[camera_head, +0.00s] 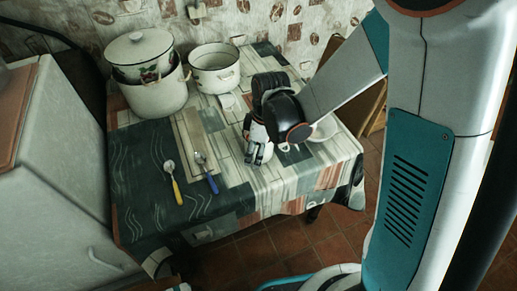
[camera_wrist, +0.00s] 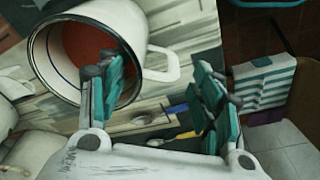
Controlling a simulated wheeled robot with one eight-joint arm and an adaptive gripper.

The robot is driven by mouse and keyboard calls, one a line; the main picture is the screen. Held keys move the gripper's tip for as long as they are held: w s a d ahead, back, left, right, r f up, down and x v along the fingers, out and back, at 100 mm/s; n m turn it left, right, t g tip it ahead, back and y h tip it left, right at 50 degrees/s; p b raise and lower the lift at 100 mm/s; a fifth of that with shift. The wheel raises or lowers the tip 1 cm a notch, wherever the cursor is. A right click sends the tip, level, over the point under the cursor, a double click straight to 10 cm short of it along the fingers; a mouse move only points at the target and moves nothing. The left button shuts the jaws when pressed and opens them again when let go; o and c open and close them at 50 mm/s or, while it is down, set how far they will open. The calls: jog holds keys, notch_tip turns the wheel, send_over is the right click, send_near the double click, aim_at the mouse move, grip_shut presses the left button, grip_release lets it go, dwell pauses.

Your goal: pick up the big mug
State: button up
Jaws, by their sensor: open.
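A big white mug (camera_wrist: 140,22) with a dark rim and a reddish-brown inside fills the upper left of the wrist view, its mouth turned toward the camera. Its handle (camera_wrist: 168,62) points right. My gripper (camera_wrist: 163,85) is open and empty. Its left finger overlaps the mug's mouth near the handle side; whether it is inside the mug or in front of it, I cannot tell. The right finger is apart, beyond the handle. In the head view my gripper (camera_head: 258,158) points down over the table's middle.
A spoon with a yellow handle (camera_head: 176,190) and one with a blue handle (camera_head: 212,184) lie at the front left.

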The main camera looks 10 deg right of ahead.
jog(key=shift+w+f, duration=0.1)
jog(key=shift+f, duration=0.4)
jog(key=shift+r, duration=0.1)
grip_shut()
jog(key=shift+r, duration=0.2)
